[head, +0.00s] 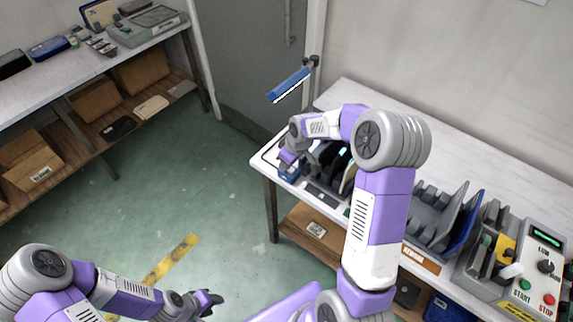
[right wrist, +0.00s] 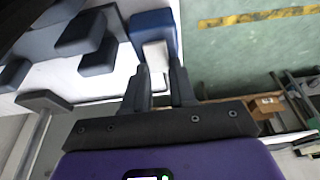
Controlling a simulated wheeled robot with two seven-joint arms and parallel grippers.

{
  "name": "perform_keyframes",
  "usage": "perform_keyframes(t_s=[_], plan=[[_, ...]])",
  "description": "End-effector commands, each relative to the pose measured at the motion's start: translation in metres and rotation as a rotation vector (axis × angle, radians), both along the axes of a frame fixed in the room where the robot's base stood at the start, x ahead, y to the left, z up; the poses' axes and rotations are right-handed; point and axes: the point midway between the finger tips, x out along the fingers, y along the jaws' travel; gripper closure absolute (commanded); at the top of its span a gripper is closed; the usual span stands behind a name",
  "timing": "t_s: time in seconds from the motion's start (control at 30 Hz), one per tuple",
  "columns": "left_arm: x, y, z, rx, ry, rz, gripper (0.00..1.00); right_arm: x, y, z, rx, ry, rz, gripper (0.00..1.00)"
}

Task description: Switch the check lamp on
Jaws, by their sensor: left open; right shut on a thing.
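The check lamp (head: 289,85) is a blue bar with a white strip along its underside, on a dark post at the table's back left corner. I cannot tell whether it is lit. My right gripper (head: 286,160) is at the table's left end, shut on a small blue-and-white block (head: 289,175). In the right wrist view the block (right wrist: 154,24) shows at the fingertips (right wrist: 159,72), its white part between them. I cannot make out a switch. My left gripper (head: 210,300) is open and empty over the floor, far from the lamp.
The white table (head: 450,135) holds dark racks, a grey panel rack (head: 428,208) and a control box (head: 540,262) with green and red buttons. A second bench (head: 60,85) with boxes stands at left. The green floor between is clear.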

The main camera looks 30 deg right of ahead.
Motion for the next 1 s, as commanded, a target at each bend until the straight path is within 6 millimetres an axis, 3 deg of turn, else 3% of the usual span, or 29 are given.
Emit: perform_keyframes(t_s=[0.23, 0.27, 0.4, 0.73, 1.0], plan=[[0.0, 0.0, 0.001, 0.0, 0.0, 0.0, 0.57, 0.001, 0.0, 0.001, 0.0, -0.001, 0.0, 1.0], [0.0, 0.0, 0.001, 0.0, 0.0, 0.0, 0.57, 0.001, 0.0, 0.001, 0.0, -0.001, 0.0, 0.7], [0.0, 0.0, 0.001, 0.0, 0.0, 0.0, 0.57, 0.0, 0.0, 0.001, 0.0, -0.001, 0.0, 0.49], [0.0, 0.0, 0.002, 0.0, 0.0, 0.0, 0.57, -0.001, 0.0, 0.004, 0.0, 0.0, 0.0, 0.49], [0.0, 0.0, 0.012, 0.0, 0.0, 0.0, 0.57, -0.011, -0.005, 0.046, -0.001, -0.002, -0.002, 0.49]])
